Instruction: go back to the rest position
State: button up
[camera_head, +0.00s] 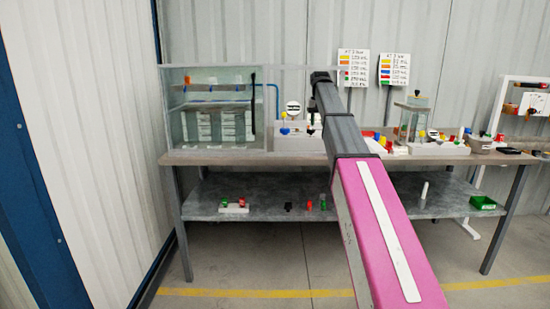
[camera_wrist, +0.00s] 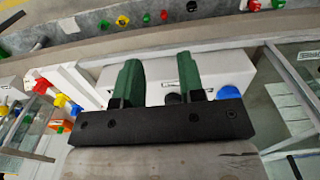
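My gripper (camera_wrist: 165,85) shows in the wrist view as two green fingers on a dark bar. The fingers stand apart with nothing between them, so it is open and empty. Beyond the fingertips is a white box (camera_wrist: 235,68) with a blue round part and a black round part. In the head view my pink and grey arm reaches over the workbench (camera_head: 215,159). The arm's far end is above the back of the bench, and the fingers cannot be made out there.
A glass tank (camera_head: 215,110) stands at the bench's left. A clear container (camera_head: 412,122) and small coloured parts stand at the right. A lower shelf (camera_head: 270,200) holds small parts and a green bin (camera_head: 483,203). Two label boards (camera_head: 353,68) stand behind. The floor in front is clear.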

jog(key=s+f, duration=0.4)
jog(key=f, duration=0.6)
jog(key=s+f, duration=0.5)
jog(key=f, duration=0.4)
jog(key=s+f, duration=0.4)
jog(key=f, duration=0.6)
jog(key=s+f, duration=1.9)
jog(key=s, duration=0.4)
jog(key=shift+d+f, duration=0.15)
jog(key=shift+d, duration=0.05)
